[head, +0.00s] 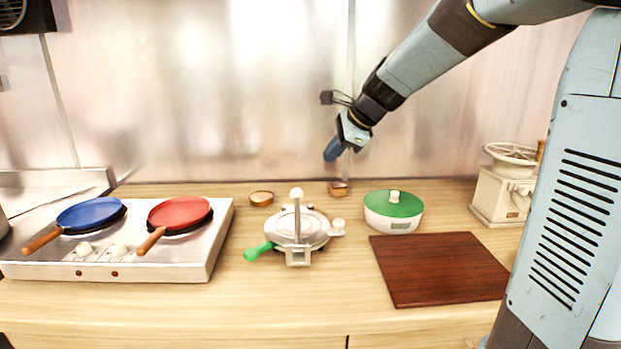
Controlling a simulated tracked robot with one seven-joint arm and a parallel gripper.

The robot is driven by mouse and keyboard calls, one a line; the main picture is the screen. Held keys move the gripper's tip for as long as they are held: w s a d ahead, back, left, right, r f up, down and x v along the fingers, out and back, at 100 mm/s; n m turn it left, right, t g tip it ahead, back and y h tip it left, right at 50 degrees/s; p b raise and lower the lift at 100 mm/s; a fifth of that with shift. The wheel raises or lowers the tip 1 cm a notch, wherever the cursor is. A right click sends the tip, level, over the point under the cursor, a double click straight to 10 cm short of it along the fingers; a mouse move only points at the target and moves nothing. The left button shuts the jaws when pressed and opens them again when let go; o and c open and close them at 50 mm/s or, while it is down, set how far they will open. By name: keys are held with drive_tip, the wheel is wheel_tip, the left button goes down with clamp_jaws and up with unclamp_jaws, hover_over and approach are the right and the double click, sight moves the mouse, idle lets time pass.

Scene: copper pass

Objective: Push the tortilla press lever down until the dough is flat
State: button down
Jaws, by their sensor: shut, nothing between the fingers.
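The tortilla press (312,229) stands on the wooden counter near the middle of the head view. It is pale metal with round plates. Its lever (297,220) rises upright at the front and ends in a white knob. My gripper (331,153) is shut and empty. It hangs in the air above and to the right of the press, apart from the lever.
A two-burner stove (150,262) with a blue pan (90,215) and a red pan (180,213) stands at left. A green-lidded bowl (393,222) and a brown board (440,270) lie right of the press. A grinder (500,195) is at far right. Small items sit behind the press.

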sight(301, 191)
drive_tip(key=x, duration=1.3)
drive_tip(key=shift+w+a+f, duration=0.15)
drive_tip(key=shift+f, duration=0.2)
drive_tip(key=shift+x, duration=0.75)
drive_tip(key=shift+w, duration=0.1)
